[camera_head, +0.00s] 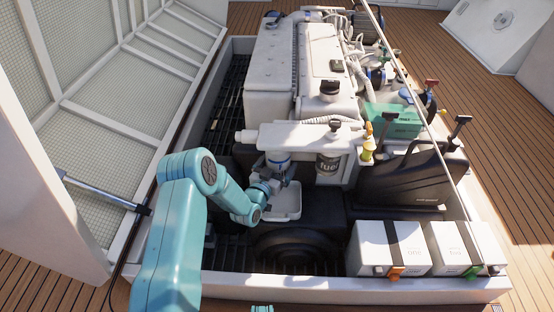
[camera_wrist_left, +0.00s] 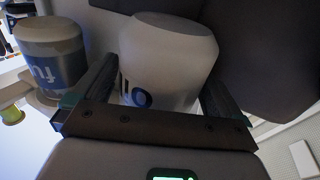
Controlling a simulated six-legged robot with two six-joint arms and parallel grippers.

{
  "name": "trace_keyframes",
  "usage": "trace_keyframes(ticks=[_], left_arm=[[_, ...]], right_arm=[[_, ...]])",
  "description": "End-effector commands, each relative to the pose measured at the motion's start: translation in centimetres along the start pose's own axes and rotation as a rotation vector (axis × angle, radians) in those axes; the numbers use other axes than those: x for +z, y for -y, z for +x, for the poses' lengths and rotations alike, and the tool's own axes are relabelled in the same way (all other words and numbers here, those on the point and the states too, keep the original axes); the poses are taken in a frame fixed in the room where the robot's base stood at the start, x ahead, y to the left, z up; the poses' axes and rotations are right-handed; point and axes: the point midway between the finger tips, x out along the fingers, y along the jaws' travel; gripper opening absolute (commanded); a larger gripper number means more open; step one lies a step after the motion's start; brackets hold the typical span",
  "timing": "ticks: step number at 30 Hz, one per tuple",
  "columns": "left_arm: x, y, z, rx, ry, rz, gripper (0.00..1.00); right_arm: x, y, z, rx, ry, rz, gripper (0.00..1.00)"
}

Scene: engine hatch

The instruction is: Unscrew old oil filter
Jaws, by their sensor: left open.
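The old oil filter (camera_head: 278,157), a white canister with a blue band, hangs under the white housing at the front of the engine. In the left wrist view the oil filter (camera_wrist_left: 168,60) stands between my two fingers, with part of a dark blue label showing. My left gripper (camera_head: 279,172) is open around it, one finger on each side. I cannot tell whether the fingers touch it.
The fuel filter (camera_head: 328,163) hangs close by on the right. A white tray (camera_head: 288,214) lies below the oil filter. Two white batteries (camera_head: 392,248) stand at front right beside a black container (camera_head: 415,178). The raised hatch (camera_head: 105,125) is at left.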

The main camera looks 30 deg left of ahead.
Motion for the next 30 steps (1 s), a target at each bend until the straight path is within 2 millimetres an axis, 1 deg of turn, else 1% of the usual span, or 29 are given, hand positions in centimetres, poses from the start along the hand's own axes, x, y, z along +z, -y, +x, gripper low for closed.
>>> trace_keyframes(ticks=[4,10,14,17,23,30], left_arm=[[0.06,-0.15,-0.02,-0.052,0.002,0.000,1.00],[0.09,-0.30,0.03,-0.210,0.001,0.000,1.00],[0.10,-0.17,-0.03,-0.268,0.002,0.002,1.00],[0.08,-0.32,0.07,-0.320,-0.001,0.001,1.00],[0.15,-0.32,0.09,-0.478,-0.001,0.001,1.00],[0.05,-0.18,-0.01,-0.511,0.001,0.002,1.00]], right_arm=[[-0.01,0.03,-0.09,0.000,0.000,0.000,0.44],[-0.01,0.04,-0.09,0.000,0.000,0.000,0.44],[0.00,0.03,-0.07,0.000,0.000,0.000,0.44],[0.01,-0.03,0.09,0.000,0.000,0.000,0.44],[0.05,-0.20,0.56,0.000,0.000,0.000,0.44],[0.04,-0.19,0.53,0.000,0.000,0.000,0.44]])
